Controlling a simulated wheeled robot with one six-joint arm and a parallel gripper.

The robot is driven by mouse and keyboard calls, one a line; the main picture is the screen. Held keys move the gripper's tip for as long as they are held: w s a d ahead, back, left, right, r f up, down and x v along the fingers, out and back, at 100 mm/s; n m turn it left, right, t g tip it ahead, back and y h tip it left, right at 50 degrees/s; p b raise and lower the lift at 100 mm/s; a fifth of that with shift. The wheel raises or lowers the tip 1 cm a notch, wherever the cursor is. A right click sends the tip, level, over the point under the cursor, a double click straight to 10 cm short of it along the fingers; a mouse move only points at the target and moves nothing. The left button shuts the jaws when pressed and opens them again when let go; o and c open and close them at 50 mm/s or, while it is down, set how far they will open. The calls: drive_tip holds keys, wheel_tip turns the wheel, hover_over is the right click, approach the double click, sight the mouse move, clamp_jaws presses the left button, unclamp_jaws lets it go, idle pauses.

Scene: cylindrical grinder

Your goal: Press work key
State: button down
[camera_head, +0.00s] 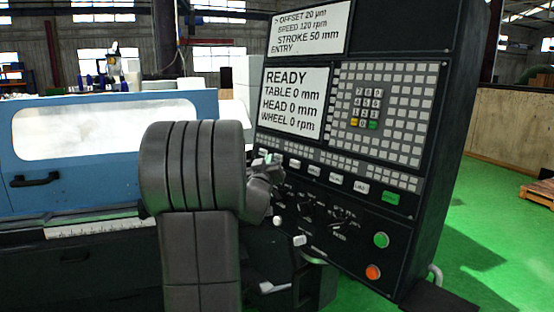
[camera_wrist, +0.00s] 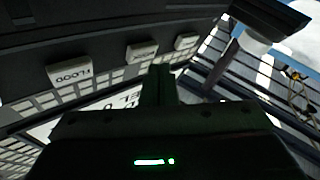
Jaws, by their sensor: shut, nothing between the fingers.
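The grinder's control panel (camera_head: 420,215) has a slanted row of white keys below its display, with a green key (camera_head: 391,198) at the row's right end. In the wrist view, three white keys show: one reads FLOOD (camera_wrist: 72,73), a middle key (camera_wrist: 142,52) and a far key (camera_wrist: 186,41) have labels too blurred to read. I cannot tell which is the work key. My gripper (camera_head: 267,158) is shut and empty by the row's left end. In the wrist view, its tip (camera_wrist: 160,72) appears close to the middle key; contact cannot be told.
The status display (camera_head: 293,103) reads READY, with table, head and wheel at 0. A keypad (camera_head: 390,110) fills the panel's right. Knobs, a green button (camera_head: 381,240) and an orange button (camera_head: 373,272) sit below. The blue grinder cover (camera_head: 110,150) stands left.

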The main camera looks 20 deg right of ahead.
drive_tip(key=shift+d+f, duration=0.1)
drive_tip(key=shift+w+d, duration=0.15)
drive_tip(key=shift+d, duration=0.15)
drive_tip(key=shift+w+d+b, duration=0.15)
drive_tip(key=shift+d+b, duration=0.2)
drive_tip(key=shift+b, duration=0.15)
idle(0.5)
drive_tip(key=shift+a, duration=0.1)
drive_tip(key=shift+s+a, duration=0.35)
drive_tip(key=shift+a, duration=0.3)
drive_tip(key=a, duration=0.1)
drive_tip(key=s+a+p, duration=0.1)
drive_tip(key=a, duration=0.1)
drive_tip(key=s+a+r+p, duration=0.1)
drive_tip(key=shift+a, duration=0.25)
